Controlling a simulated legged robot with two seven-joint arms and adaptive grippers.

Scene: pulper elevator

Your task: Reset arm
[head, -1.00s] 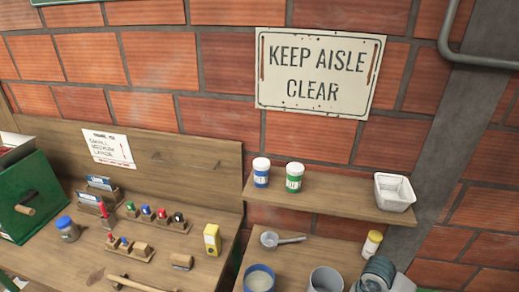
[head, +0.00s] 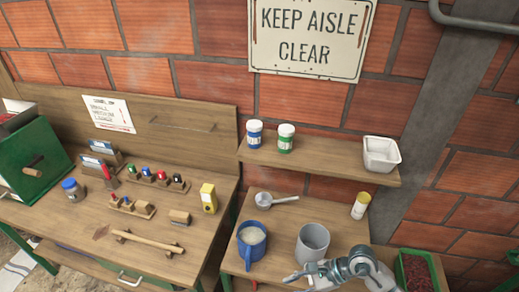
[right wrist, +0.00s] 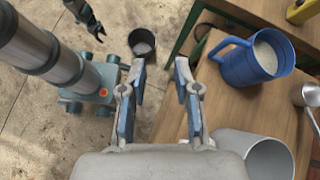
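My right gripper (head: 298,277) comes in at the bottom of the head view, just in front of the grey mug (head: 312,243). In the right wrist view the right gripper (right wrist: 161,66) has its two fingers spread apart with nothing between them. The grey mug (right wrist: 270,158) is right of the fingers there. A blue jug with pale contents (head: 252,247) stands left of the mug; it also shows in the wrist view (right wrist: 250,62). A dark gripper, seemingly my left (right wrist: 88,20), shows small at the top left of the wrist view; its opening is unclear.
A wall shelf (head: 325,169) holds two lidded jars and a white tub (head: 381,154). A scoop (head: 275,200) and a yellow-capped bottle (head: 361,206) are on the bench. A bucket (right wrist: 142,42) stands on the floor.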

